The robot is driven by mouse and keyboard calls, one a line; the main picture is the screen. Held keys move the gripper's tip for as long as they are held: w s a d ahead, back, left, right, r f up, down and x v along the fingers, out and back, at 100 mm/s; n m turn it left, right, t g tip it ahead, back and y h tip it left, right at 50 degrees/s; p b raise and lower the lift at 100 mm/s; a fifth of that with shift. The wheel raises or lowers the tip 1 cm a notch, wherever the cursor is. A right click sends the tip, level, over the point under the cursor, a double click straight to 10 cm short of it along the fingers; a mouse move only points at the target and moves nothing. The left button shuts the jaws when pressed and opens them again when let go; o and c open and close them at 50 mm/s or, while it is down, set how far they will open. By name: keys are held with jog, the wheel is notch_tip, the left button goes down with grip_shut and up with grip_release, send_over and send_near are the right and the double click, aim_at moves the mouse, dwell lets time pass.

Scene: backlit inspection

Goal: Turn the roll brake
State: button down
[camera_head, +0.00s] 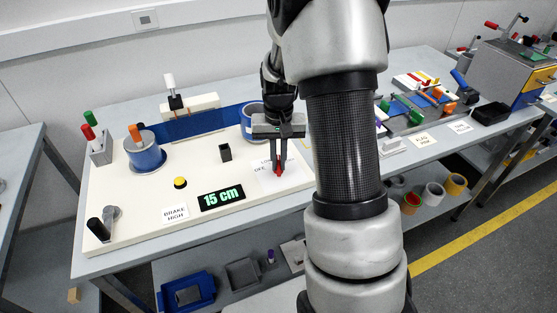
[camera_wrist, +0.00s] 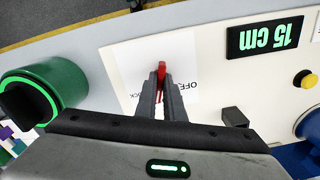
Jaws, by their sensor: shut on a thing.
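A red lever (camera_head: 279,170) stands on the white board, on a white card with partly hidden OFF lettering. It also shows in the wrist view (camera_wrist: 161,68). My gripper (camera_head: 281,158) points down with its two dark fingers shut on the red lever, as seen in the wrist view (camera_wrist: 160,88). A BRAKE HIGH card (camera_head: 175,213) lies at the board's front edge. A grey part with a black knob (camera_head: 97,227) stands at the front left corner. A blue roll (camera_head: 146,157) with an orange handle stands at the left. I cannot tell which part is the roll brake.
A display (camera_head: 221,198) reads 15 cm. A yellow button (camera_head: 180,183) and a small black block (camera_head: 225,152) stand nearby. A green cylinder (camera_wrist: 45,95) is beside the card in the wrist view.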

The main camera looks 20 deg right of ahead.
aim_at(278, 163)
jog(key=shift+m, duration=0.3)
jog(key=m+p, duration=0.1)
jog(key=m, duration=0.2)
jog(key=shift+a+r, duration=0.1)
jog(key=shift+w+m+p, duration=0.1)
jog(key=shift+m+p, duration=0.35)
jog(key=shift+m, duration=1.75)
jog(key=c, duration=1.9)
grip_release()
jog(key=shift+o, duration=0.2)
notch_tip(278, 163, up, 17)
jog(key=p, duration=0.1)
jog(key=shift+r+p, duration=0.15)
jog(key=shift+p, duration=0.15)
